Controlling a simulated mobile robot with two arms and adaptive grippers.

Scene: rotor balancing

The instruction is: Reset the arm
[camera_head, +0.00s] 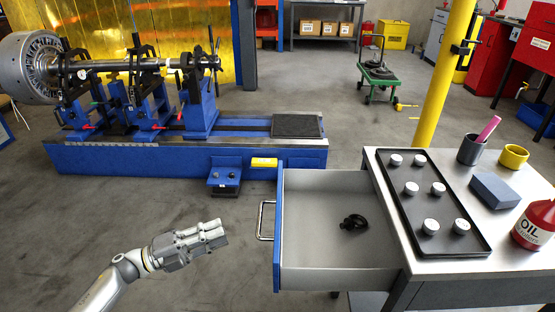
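My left gripper (220,236) comes in from the lower left on its silver-grey arm. It is in the air over the floor, to the left of the open drawer (310,262) and apart from its handle (266,220). Its fingers lie close together in this view, and I cannot tell whether they are open or shut. I see nothing held in it. My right gripper is not in view.
A small black clamp-like part (354,222) lies in the drawer. The workbench (378,160) holds a black tray (480,240) of several round weights, a grey-blue block (495,190), cups and an oil bottle (537,226). The blue balancing machine (150,158) stands behind.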

